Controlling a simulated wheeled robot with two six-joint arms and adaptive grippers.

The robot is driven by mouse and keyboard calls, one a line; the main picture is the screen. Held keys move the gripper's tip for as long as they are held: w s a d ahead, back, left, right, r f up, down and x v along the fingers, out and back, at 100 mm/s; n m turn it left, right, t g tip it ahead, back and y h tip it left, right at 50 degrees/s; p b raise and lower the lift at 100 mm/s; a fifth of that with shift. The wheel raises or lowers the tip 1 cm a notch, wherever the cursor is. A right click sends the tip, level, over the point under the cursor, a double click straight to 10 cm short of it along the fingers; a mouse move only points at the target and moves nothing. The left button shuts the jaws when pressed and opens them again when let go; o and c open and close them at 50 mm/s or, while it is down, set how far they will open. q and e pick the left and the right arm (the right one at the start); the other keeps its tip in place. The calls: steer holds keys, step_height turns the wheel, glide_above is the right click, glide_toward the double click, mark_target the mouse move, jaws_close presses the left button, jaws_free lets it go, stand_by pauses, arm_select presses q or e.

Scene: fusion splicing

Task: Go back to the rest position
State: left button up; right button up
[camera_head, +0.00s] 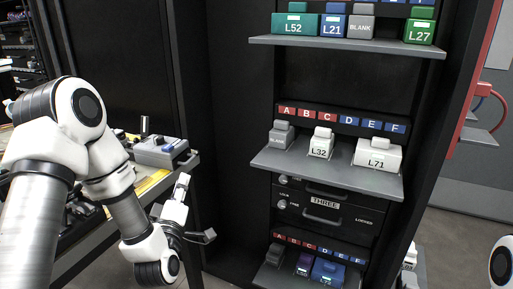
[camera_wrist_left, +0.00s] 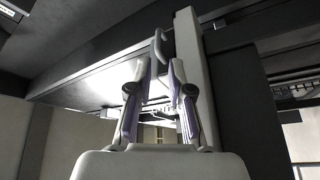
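My left gripper (camera_head: 198,208) hangs in front of the shelf rack, to the left of its shelves, beside the work table's right end. Its two fingers are spread apart with nothing between them. In the left wrist view the gripper (camera_wrist_left: 157,68) also shows a gap between its fingers and holds nothing. My left arm comes in from the left and bends down to it. Only a small white and black part of my right arm shows at the right edge; the right gripper is out of view.
The rack's middle shelf (camera_head: 270,160) carries a grey block, L32 (camera_head: 321,146) and L71 (camera_head: 378,157). The top shelf (camera_head: 345,44) carries L52, L21, BLANK and L27. A lower shelf holds several small blocks. A grey device (camera_head: 160,152) stands on the work table at left.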

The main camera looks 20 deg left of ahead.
arm_select(q)
steer(key=s+d+f+m+g+h, duration=0.2)
steer(key=s+d+f, duration=0.1)
steer(key=f, duration=0.6)
steer(key=s+d+f+m+g+h, duration=0.2)
steer(key=d+f+m+g, duration=0.1)
steer(key=f, duration=0.5)
steer(key=s+d+f+m+g+h, duration=0.1)
steer(key=s+d+f+m+g, duration=0.15)
steer(key=f, duration=0.65)
steer(key=s+d+f+m+g+h, duration=0.1)
steer(key=s+d+f+m+g, duration=0.15)
steer(key=s+f+g, duration=0.55)
steer(key=s+d+f+m+g+h, duration=0.1)
steer(key=s+d+f+m+g, duration=0.2)
steer(key=s, duration=0.9)
step_height(320, 180, up, 25)
steer(key=s+m+p, duration=0.1)
steer(key=m+p, duration=0.1)
steer(key=p, duration=2.4)
steer(key=shift+s+a+g, duration=0.3)
steer(key=shift+a+g, duration=0.05)
steer(key=shift+a, duration=0.1)
